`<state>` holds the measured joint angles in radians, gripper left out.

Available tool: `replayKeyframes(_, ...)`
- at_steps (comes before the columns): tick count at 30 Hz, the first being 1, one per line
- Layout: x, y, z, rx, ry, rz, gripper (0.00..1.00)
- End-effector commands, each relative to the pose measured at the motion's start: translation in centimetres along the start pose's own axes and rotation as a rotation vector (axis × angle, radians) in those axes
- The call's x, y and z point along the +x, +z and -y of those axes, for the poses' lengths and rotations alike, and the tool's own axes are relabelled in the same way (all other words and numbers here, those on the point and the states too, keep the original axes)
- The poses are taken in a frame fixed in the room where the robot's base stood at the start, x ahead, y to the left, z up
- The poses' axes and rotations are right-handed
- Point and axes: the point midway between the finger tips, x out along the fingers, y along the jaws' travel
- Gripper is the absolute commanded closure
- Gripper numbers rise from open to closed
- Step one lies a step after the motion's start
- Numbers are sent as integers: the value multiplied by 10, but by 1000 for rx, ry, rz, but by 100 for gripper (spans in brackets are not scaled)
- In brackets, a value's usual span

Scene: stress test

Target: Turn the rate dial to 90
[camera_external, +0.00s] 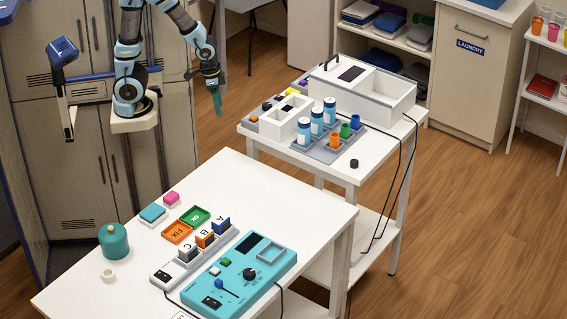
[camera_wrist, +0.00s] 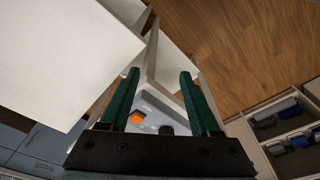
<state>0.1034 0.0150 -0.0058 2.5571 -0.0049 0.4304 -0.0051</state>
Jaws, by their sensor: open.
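A teal control box (camera_external: 218,292) on the near white table carries a black round dial (camera_external: 250,273) with small markings around it. A second black knob (camera_wrist: 166,130) sits beside an orange button (camera_wrist: 137,117) on a light grey panel (camera_wrist: 150,102), seen between my fingers in the wrist view. The labels are too small to read, so I cannot tell which knob is the rate dial. My gripper (camera_external: 217,104) hangs in the air behind the near table, left of the far table. In the wrist view its green fingers (camera_wrist: 158,80) are apart with nothing held.
The near table (camera_external: 270,195) also holds lettered blocks (camera_external: 204,240), coloured trays (camera_external: 178,231) and a green pot (camera_external: 114,241). The far table (camera_external: 372,150) holds blue-capped bottles (camera_external: 316,120) and a white bin (camera_external: 390,95). Cables hang from its right side.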

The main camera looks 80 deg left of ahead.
Motion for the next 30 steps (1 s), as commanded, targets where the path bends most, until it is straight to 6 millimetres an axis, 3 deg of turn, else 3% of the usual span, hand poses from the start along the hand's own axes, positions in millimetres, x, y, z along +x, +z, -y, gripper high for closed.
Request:
replayKeyframes(11,-50,-10,-2,7,0,-7,30)
replayKeyframes(17,-45,-50,-34,109,-5,-62,30)
replayKeyframes(23,-42,-94,-86,236,5,-140,30)
replayKeyframes(26,-40,-118,-125,315,21,-190,30)
replayKeyframes(29,-36,-142,-183,415,51,-253,30)
replayKeyframes(30,-35,-150,-215,467,71,-284,30)
